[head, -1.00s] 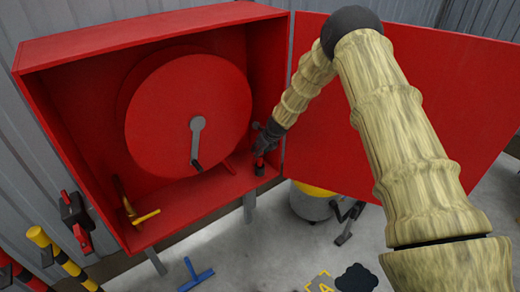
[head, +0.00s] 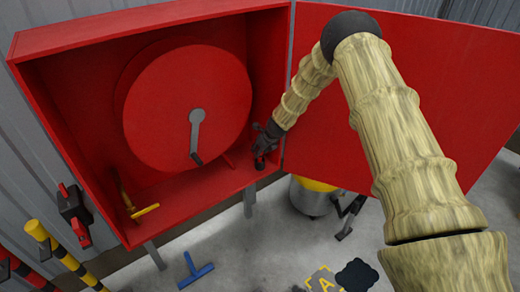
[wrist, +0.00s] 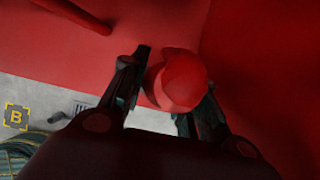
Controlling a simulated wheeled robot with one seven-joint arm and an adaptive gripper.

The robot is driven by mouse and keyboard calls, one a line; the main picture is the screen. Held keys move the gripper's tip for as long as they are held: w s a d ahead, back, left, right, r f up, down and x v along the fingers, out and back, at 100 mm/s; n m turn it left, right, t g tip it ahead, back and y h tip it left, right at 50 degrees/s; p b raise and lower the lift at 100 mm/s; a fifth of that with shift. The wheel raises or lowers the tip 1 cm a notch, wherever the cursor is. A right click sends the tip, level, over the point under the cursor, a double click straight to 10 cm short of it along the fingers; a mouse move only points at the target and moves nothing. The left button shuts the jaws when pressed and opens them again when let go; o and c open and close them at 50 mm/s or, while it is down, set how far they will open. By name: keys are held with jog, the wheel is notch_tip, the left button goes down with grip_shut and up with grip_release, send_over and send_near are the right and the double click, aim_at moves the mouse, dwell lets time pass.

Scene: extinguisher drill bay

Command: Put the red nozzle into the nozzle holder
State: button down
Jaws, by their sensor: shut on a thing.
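My gripper (head: 265,143) is at the front right corner of the red cabinet's floor, shut on the red nozzle. In the wrist view, the nozzle's rounded red end (wrist: 178,82) sits between the two dark fingers of my gripper (wrist: 165,85). The nozzle holder (head: 260,164) is a small dark piece on the cabinet floor, directly below my gripper. In the head view the fingers hide most of the nozzle. I cannot tell how deep its lower end sits in the holder.
The red cabinet (head: 150,33) holds a large hose reel (head: 165,115) with a grey crank (head: 197,130), left of my gripper. A yellow-handled valve (head: 144,211) is at its left. The open red door (head: 450,110) stands close on the right. A yellow-topped bin (head: 310,200) stands below.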

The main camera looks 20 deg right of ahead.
jog(key=shift+f, duration=0.4)
jog(key=c, duration=1)
grip_release()
jog(key=shift+f, duration=0.1)
jog(key=v, duration=1.2)
jog(key=s+a+f+n+g+h, duration=0.1)
jog(key=s+f+n+g, duration=0.1)
jog(key=s+f+n, duration=0.75)
jog(key=s+a+f+n+g+h, duration=0.15)
jog(key=s+f+n, duration=0.35)
jog(key=s+f, duration=0.85)
jog(key=s+a+n+g, duration=0.2)
jog(key=s+n, duration=1.5)
jog(key=s, duration=1.7)
jog(key=shift+s+a+r, duration=0.15)
jog(key=shift+s+a, duration=0.25)
jog(key=shift+a, duration=0.6)
